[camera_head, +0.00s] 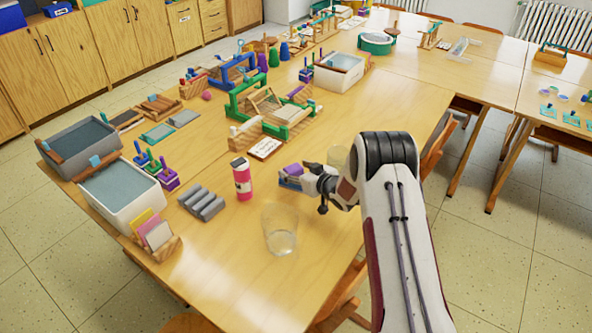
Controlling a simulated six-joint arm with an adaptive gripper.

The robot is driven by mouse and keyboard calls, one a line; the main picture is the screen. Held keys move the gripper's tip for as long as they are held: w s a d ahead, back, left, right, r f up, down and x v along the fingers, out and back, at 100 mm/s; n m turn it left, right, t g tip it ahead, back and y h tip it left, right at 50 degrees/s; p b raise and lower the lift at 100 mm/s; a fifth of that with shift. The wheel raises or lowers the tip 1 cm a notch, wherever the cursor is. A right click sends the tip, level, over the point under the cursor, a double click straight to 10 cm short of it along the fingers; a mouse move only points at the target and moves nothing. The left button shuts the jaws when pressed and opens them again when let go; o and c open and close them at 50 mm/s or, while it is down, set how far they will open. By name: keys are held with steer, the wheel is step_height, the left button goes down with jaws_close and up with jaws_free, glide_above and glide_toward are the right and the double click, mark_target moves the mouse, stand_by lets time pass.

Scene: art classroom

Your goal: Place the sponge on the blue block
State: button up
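My gripper (314,186) reaches in from the right, low over the near part of the table, and points left. Just left of its fingers is a small purple piece (294,170), which may be the sponge. It appears to rest on or over a flat blue block (288,183). The gripper hides the right side of both, and I cannot tell whether the fingers touch either one. The view is too small to tell whether the fingers are open or shut.
A pink bottle (242,182) and a clear glass (280,238) stand left and in front of my gripper. A grey ridged rack (202,203) and water tubs (125,192) are farther left.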

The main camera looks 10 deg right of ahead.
steer(key=shift+r, duration=0.15)
steer(key=v, duration=1.2)
stand_by(0.5)
steer(key=shift+d, duration=0.1)
steer(key=shift+r, duration=0.1)
stand_by(0.4)
steer(key=s+d+r+m+h, duration=0.1)
steer(key=s+d+r+h, duration=0.1)
steer(key=r, duration=0.4)
steer(key=s+d+r+h, duration=0.1)
steer(key=r+h, duration=0.1)
steer(key=r, duration=0.4)
steer(key=s+d+r+m+g+h, duration=0.1)
steer(key=s+r+m+g+h, duration=0.1)
steer(key=s+r, duration=0.8)
steer(key=s+a+r+g, duration=0.1)
steer(key=s+a+g, duration=0.1)
steer(key=s, duration=1.4)
steer(key=s+a+r+m+g+y, duration=0.1)
steer(key=s+a+g, duration=0.2)
steer(key=s, duration=1.3)
steer(key=shift+s+a+r, duration=0.35)
steer(key=shift+s+a, duration=0.05)
steer(key=shift+a, duration=0.55)
